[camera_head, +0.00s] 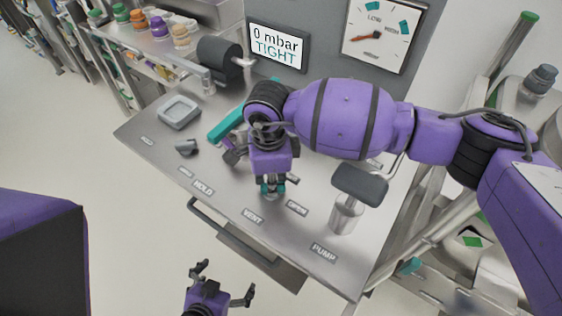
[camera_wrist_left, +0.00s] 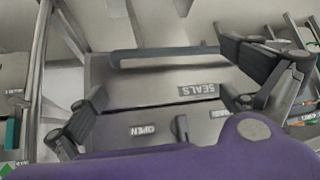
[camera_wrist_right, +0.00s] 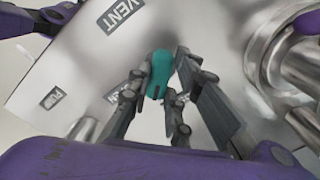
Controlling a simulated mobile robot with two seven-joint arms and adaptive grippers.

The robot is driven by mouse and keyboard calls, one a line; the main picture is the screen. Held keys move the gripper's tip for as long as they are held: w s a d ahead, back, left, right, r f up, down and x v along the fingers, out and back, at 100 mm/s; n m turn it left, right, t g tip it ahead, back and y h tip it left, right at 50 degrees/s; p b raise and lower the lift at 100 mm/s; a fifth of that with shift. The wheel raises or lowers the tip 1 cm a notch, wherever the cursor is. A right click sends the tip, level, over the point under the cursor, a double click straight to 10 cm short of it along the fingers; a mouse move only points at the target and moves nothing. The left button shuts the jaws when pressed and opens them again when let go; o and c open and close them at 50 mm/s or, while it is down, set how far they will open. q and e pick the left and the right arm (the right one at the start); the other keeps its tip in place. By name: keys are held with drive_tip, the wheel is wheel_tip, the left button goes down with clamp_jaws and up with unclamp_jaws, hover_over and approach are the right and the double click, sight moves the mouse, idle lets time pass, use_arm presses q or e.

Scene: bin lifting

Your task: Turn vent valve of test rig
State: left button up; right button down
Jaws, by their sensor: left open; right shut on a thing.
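The vent valve's teal handle (camera_head: 265,188) stands above the VENT label (camera_head: 252,215), with an OPEN label (camera_head: 297,207) beside it. My right gripper (camera_head: 271,184) points down at it. In the right wrist view the teal handle (camera_wrist_right: 160,74) sits between my right fingertips (camera_wrist_right: 160,88), which are shut on it. The valve's base is mostly hidden in the head view. My left gripper (camera_head: 224,281) is open and empty, in front of the panel's front edge. The display (camera_head: 277,46) reads "0 mbar TIGHT".
A pump (camera_head: 345,212) with a dark grip stands right of the vent. A teal bar (camera_head: 228,122) and a grey tray (camera_head: 178,112) lie left of my right arm. A drawer (camera_wrist_left: 150,82) labelled SEALS, with a bar handle, is under the front edge. A shelf (camera_head: 150,52) holds coloured jars.

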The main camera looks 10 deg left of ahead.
drive_tip(key=m+p, duration=0.1)
drive_tip(key=m, duration=0.2)
drive_tip(key=shift+r+m+p, duration=0.3)
drive_tip(key=shift+m+p, duration=0.1)
drive_tip(key=shift+f+m+p, duration=0.15)
drive_tip(key=shift+m+p, duration=0.15)
drive_tip(key=shift+m, duration=0.9)
use_arm(q)
drive_tip(key=shift+w+d+r, duration=0.25)
drive_tip(key=shift+w+r, duration=0.15)
drive_tip(key=shift+r, duration=0.35)
drive_tip(key=shift+w+d+r, duration=0.25)
drive_tip(key=shift+w+r, duration=0.15)
drive_tip(key=shift+r, duration=0.3)
use_arm(e)
drive_tip(key=shift+m, duration=1)
use_arm(q)
drive_tip(key=shift+a, duration=0.1)
use_arm(e)
drive_tip(key=c, duration=1.6)
unclamp_jaws()
drive_tip(key=shift+f, duration=0.1)
drive_tip(key=shift+r, duration=0.2)
use_arm(q)
drive_tip(key=shift+s, duration=0.1)
use_arm(e)
wheel_tip(320, 180, up, 12)
drive_tip(key=shift+f, duration=0.2)
